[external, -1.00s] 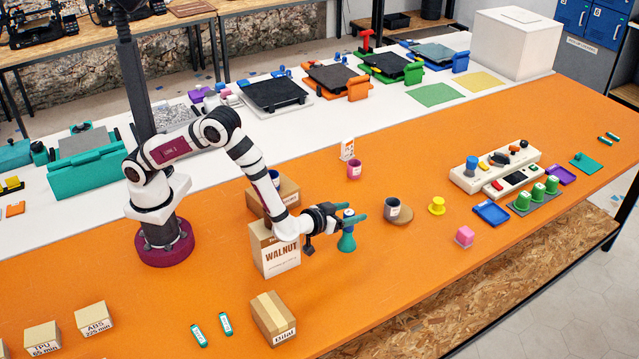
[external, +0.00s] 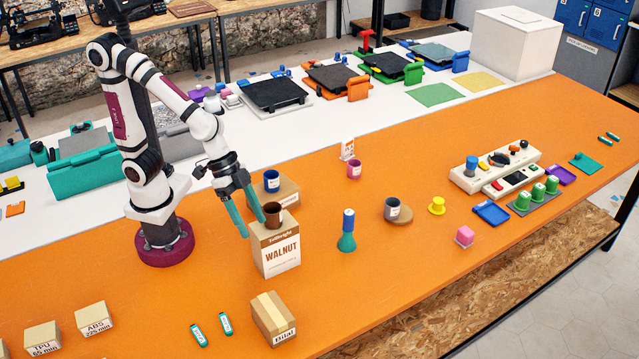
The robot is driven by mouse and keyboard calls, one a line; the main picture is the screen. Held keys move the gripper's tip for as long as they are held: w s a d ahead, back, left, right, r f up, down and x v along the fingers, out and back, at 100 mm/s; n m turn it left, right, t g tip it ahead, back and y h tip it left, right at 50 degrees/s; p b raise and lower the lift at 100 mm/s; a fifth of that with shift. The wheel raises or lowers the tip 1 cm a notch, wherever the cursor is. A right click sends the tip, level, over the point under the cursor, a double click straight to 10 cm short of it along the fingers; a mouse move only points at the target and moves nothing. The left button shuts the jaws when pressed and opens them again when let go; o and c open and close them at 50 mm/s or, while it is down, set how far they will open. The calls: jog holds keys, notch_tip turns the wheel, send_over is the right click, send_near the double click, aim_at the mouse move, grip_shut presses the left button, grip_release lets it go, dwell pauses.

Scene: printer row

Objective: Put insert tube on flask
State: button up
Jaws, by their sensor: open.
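A teal flask (external: 347,243) stands upright on the orange table right of the walnut box. A blue tube (external: 348,220) stands upright on the flask's top, in line with its neck; how deep it sits cannot be told. My gripper (external: 250,226) is open, its two teal fingers pointing down, well left of the flask. It is above the table near the walnut box and holds nothing that I can see.
The walnut box (external: 281,254) with a brown cup (external: 273,216) on top stands beside my gripper. Behind it a blue cup (external: 271,181) sits on another box (external: 289,190). A grey cup (external: 391,208) stands on a round coaster right of the flask. The table front of the flask is clear.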

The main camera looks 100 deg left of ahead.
jog(key=s+a+m+g+y, duration=0.1)
jog(key=s+a+g+y, duration=0.1)
jog(key=s+a, duration=0.3)
jog(key=s+a+m+g+y, duration=0.2)
jog(key=s+a, duration=0.3)
jog(key=s, duration=0.8)
jog(key=shift+s+r+g, duration=0.2)
jog(key=shift+r+g, duration=0.1)
jog(key=shift+g, duration=0.2)
